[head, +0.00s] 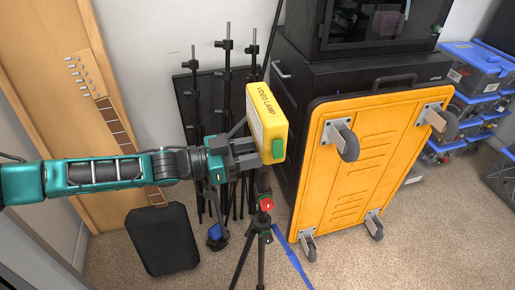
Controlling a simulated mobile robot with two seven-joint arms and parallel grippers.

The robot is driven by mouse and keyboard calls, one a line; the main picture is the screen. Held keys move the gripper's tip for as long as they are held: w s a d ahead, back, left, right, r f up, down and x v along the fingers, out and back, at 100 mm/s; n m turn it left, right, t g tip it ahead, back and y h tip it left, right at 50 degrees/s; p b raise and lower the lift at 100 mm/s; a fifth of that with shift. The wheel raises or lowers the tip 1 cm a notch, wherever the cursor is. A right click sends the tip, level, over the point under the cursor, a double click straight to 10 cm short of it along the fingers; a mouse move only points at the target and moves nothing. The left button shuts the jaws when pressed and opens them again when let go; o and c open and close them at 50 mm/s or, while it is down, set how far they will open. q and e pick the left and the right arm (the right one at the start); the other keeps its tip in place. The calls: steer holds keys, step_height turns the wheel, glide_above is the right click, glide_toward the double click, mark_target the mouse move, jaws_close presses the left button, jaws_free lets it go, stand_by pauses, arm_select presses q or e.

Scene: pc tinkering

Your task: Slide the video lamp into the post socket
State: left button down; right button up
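The video lamp (270,122) is a yellow box with dark lettering on its side and a green piece at its lower right. My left gripper (248,155) comes in from the left and is shut on the lamp's lower part, holding it slightly tilted. A dark tripod post (262,185) with a red knob stands just below the lamp. The gripper and lamp hide the top of the post, so I cannot tell whether they touch or see the socket clearly. My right gripper is not in view.
A yellow wheeled cart (350,175) leans on its side at the right, before a black cabinet (300,85). Several black stands (227,90) stand behind the lamp. A guitar (110,115) and a black case (162,240) are at left. Carpet (410,245) is clear at lower right.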

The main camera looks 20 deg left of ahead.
arm_select(q)
steer(key=shift+f, duration=0.15)
steer(key=c, duration=0.7)
jaws_free()
steer(key=shift+o, duration=0.5)
steer(key=shift+f, duration=0.1)
steer(key=shift+f, duration=0.1)
steer(key=shift+s+a, duration=0.1)
steer(key=p+v, duration=0.1)
steer(key=v, duration=0.3)
steer(key=shift+s+a, duration=0.25)
steer(key=shift+a, duration=0.1)
